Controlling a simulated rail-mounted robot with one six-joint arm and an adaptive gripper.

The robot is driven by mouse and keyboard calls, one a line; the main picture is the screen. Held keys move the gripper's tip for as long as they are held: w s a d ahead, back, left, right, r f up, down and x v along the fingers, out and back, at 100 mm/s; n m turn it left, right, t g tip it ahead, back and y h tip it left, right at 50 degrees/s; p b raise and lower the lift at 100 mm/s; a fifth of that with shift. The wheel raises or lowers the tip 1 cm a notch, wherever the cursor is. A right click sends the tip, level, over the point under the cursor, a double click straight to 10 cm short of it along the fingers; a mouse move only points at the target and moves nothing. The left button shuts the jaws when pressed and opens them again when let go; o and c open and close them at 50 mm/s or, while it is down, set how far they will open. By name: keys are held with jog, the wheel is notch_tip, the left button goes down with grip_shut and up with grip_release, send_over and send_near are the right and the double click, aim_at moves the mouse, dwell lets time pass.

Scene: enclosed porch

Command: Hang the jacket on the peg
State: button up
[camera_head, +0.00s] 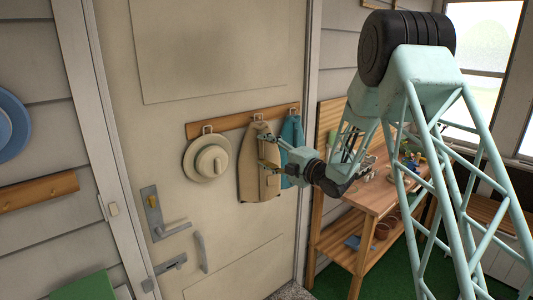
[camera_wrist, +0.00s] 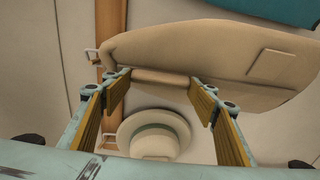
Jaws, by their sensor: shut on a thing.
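The beige jacket (camera_head: 256,180) hangs upright against the door, just below the middle peg (camera_head: 258,117) of a wooden rail. My gripper (camera_head: 268,152) reaches in from the right with its fingers at the jacket's upper front. In the wrist view the two fingers (camera_wrist: 160,88) are spread, with a fold of the jacket (camera_wrist: 200,45) between them. A pale peg (camera_wrist: 92,55) shows beside the jacket's collar end there. I cannot tell whether the jacket's loop is around the peg.
A pale hat (camera_head: 207,160) hangs left of the jacket and a teal garment (camera_head: 291,135) hangs close on its right. The wooden rail (camera_head: 230,124) is fixed to the door. A workbench (camera_head: 375,196) stands right, below my arm. A door handle (camera_head: 172,230) juts out at lower left.

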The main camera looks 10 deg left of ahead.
jog(key=shift+a+f+b, duration=0.3)
jog(key=shift+a+b, duration=0.15)
jog(key=shift+a, duration=0.1)
jog(key=shift+c, duration=0.9)
jog(key=shift+a+b, duration=0.15)
jog(key=shift+b, duration=0.25)
jog(key=o, duration=1.5)
jog(key=shift+a+f, duration=0.1)
jog(key=shift+a, duration=0.05)
jog(key=o, duration=0.3)
jog(key=shift+a+f, duration=0.15)
jog(key=shift+a, duration=0.15)
jog(key=shift+o, duration=0.5)
jog(key=shift+d, duration=0.3)
jog(key=shift+w, duration=0.1)
jog(key=shift+s+d, duration=0.2)
jog(key=shift+d, duration=0.3)
jog(key=v, duration=1.1)
